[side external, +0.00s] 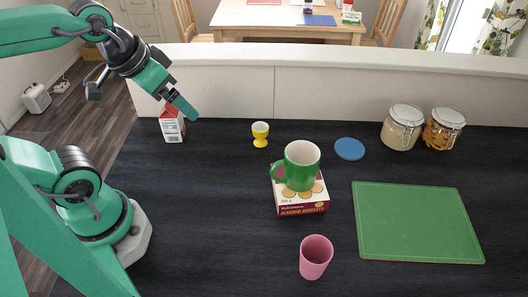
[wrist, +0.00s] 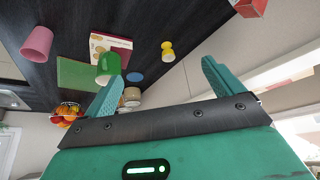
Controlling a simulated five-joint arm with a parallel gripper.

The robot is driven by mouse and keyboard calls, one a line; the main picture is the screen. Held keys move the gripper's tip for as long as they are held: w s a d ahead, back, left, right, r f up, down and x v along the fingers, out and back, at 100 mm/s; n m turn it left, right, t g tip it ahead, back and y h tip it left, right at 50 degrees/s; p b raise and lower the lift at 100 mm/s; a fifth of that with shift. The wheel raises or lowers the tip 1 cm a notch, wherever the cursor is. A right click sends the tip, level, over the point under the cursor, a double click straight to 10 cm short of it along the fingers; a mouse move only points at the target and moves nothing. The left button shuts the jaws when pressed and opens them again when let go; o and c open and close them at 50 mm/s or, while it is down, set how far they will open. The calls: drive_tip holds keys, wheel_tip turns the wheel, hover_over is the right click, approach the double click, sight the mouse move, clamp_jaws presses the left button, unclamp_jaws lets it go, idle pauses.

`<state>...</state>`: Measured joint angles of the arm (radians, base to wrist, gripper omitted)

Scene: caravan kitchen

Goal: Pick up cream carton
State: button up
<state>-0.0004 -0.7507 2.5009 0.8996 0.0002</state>
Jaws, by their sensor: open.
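The cream carton (side external: 172,130), white with a red top, stands upright on the dark counter at its back left in the side view. A red and white piece of it (wrist: 252,7) shows at the top edge of the wrist view, cut off by the frame. My gripper (side external: 187,106) is above the carton and partly overlaps its top in the side view; the gap between them is hard to judge. In the wrist view my gripper (wrist: 160,82) has its two teal fingers wide apart, with nothing held between them.
A yellow egg cup (side external: 260,134) stands right of the carton. A green mug (side external: 302,166) sits on an almond biscuits box (side external: 302,206). A pink cup (side external: 315,257), green board (side external: 418,222), blue coaster (side external: 349,149) and two jars (side external: 402,128) are farther right. A low pale wall (side external: 300,90) borders the back.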

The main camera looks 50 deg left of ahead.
idle(0.3)
drive_tip(key=c, duration=0.3)
drive_tip(key=shift+c, duration=0.2)
drive_tip(key=m+g, duration=0.6)
drive_tip(key=m, duration=0.2)
approach(167, 101)
wheel_tip(167, 101, down, 7)
drive_tip(key=shift+s+a+f, duration=0.1)
drive_tip(key=shift+a+f, duration=0.05)
drive_tip(key=shift+f, duration=0.1)
drive_tip(key=shift+f, duration=1.2)
drive_tip(key=shift+f, duration=0.1)
